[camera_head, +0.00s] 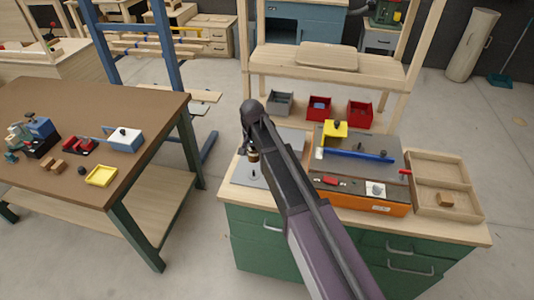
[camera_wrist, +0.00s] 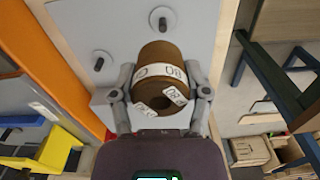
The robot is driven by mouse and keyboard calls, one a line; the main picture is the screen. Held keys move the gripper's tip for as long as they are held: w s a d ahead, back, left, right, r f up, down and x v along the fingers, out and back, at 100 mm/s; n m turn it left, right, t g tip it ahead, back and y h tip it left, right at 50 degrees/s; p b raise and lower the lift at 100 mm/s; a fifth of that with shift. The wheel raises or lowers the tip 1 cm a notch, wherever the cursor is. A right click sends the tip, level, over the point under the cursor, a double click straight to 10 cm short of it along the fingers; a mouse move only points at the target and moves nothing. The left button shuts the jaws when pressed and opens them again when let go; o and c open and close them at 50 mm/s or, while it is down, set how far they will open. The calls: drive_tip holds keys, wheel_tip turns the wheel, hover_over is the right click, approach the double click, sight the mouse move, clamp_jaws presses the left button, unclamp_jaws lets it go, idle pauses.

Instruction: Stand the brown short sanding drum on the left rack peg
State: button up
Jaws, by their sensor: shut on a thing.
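The brown sanding drum (camera_wrist: 162,60) is held between the two fingers of my gripper (camera_wrist: 160,84) in the wrist view. It has a white band marked 80, white labels and a dark hole in its near end. In the head view my gripper (camera_head: 252,146) is over the grey rack plate (camera_head: 243,176), with a small part of the drum (camera_head: 253,156) showing below it. The wrist view shows two pegs on the plate, one (camera_wrist: 101,62) beside the drum and one (camera_wrist: 161,20) beyond it. One peg (camera_head: 254,174) shows in the head view. The drum appears apart from both pegs.
An orange-sided machine (camera_head: 358,199) with a blue bar stands right of the plate. A wooden tray (camera_head: 431,170) with a small block is farther right. Grey and red bins (camera_head: 319,108) stand behind. A brown table (camera_head: 80,100) is at left across a floor gap.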

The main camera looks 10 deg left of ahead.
sight(254, 171)
drive_tip(key=shift+a, duration=0.25)
drive_tip(key=shift+f, duration=0.15)
drive_tip(key=shift+f+b, duration=2.45)
drive_tip(key=shift+b, duration=0.15)
drive_tip(key=shift+f+b, duration=2)
idle(1.1)
drive_tip(key=o, duration=1.2)
drive_tip(key=shift+s, duration=0.1)
drive_tip(key=shift+o, duration=0.2)
drive_tip(key=shift+r, duration=0.1)
drive_tip(key=shift+r+p, duration=3.45)
drive_tip(key=shift+p, duration=0.1)
